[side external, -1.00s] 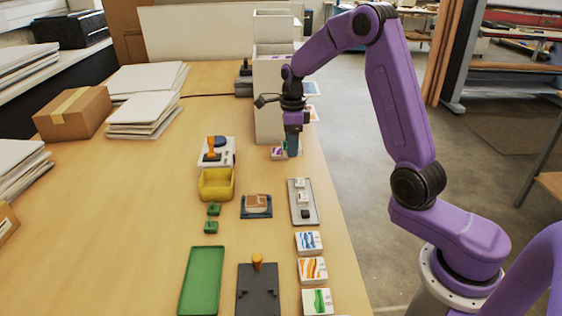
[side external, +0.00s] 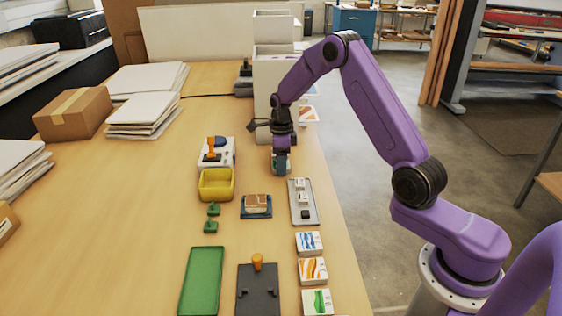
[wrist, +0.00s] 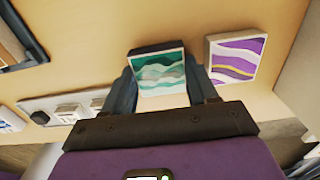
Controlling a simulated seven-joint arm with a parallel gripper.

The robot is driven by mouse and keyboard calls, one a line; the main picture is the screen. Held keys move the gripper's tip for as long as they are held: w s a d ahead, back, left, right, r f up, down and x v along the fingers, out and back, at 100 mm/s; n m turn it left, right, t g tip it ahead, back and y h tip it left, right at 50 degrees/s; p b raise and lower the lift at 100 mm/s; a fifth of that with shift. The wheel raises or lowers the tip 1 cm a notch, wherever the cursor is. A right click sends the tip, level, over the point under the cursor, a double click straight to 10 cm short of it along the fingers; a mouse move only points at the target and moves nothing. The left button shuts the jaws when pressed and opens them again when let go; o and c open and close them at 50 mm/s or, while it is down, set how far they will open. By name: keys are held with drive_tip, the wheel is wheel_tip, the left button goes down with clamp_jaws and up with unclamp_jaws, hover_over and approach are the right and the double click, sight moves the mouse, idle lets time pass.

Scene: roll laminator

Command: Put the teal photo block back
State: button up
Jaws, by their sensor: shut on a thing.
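My gripper (side external: 281,166) is low over the table, between the white machine tower and the grey tray. It is shut on the teal photo block (wrist: 158,72), which sits between both fingers in the wrist view, its wavy teal-and-white picture facing the camera. In the side view the fingers mostly hide the block; I cannot tell whether it touches the table. A purple-striped photo block (wrist: 234,58) lies just to its right in the wrist view, apart from it.
The grey tray (side external: 302,212) with small white pieces lies near the gripper. A brown-topped block (side external: 256,202) on a blue base, a yellow bin (side external: 216,185) and photo blocks with blue (side external: 309,242), orange (side external: 312,269) and green (side external: 317,301) pictures stand nearby.

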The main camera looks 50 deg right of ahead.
drive_tip(key=shift+f, duration=0.15)
drive_tip(key=o, duration=0.9)
drive_tip(key=shift+o, duration=0.2)
